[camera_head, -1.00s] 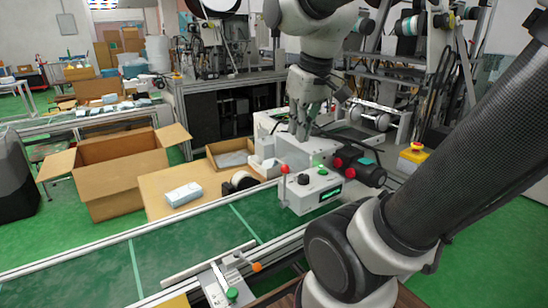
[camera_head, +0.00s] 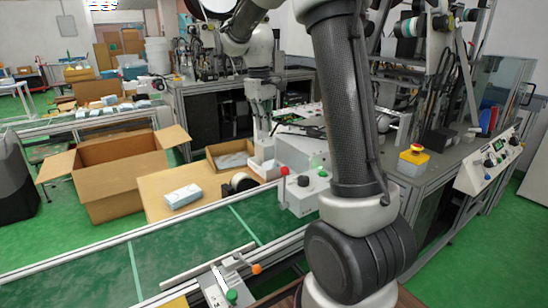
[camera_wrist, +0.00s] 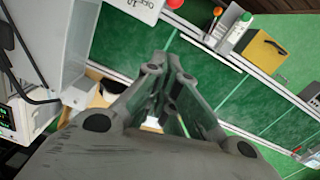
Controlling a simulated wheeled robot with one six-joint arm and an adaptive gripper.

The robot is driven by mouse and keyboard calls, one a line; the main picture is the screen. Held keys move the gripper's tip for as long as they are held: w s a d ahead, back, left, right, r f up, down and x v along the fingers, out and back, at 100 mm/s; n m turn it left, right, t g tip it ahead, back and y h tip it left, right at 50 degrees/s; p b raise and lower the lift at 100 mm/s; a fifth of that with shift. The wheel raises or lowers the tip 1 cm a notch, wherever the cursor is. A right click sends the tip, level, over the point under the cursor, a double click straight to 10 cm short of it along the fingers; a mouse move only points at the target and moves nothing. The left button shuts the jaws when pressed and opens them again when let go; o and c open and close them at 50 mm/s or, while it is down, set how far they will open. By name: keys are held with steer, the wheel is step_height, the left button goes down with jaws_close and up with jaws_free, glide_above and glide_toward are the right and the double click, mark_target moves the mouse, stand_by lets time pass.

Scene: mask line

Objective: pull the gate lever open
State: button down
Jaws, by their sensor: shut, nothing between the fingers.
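The gate lever (camera_head: 246,262) has an orange knob and sits on a small metal plate with a green button at the conveyor's near edge. A pale gate bar (camera_head: 190,271) lies beside it, slanting over the belt edge. My gripper (camera_head: 263,130) is beyond the conveyor, near the white machine and well apart from the lever. Its fingers (camera_wrist: 167,105) are shut and empty in the wrist view.
A control box (camera_head: 302,190) with a red-knobbed lever stands across the belt. The green conveyor (camera_head: 190,242) is empty where visible. An open carton (camera_head: 115,190) and a blue-white pack (camera_head: 183,196) are beyond it. A yellow emergency-stop box (camera_head: 414,162) is at right.

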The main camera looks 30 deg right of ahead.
steer(key=s+d+f, duration=0.1)
steer(key=s+f, duration=0.3)
steer(key=f, duration=0.6)
steer(key=shift+s+d+f, duration=0.15)
steer(key=shift+d+f, duration=0.05)
steer(key=shift+f, duration=0.15)
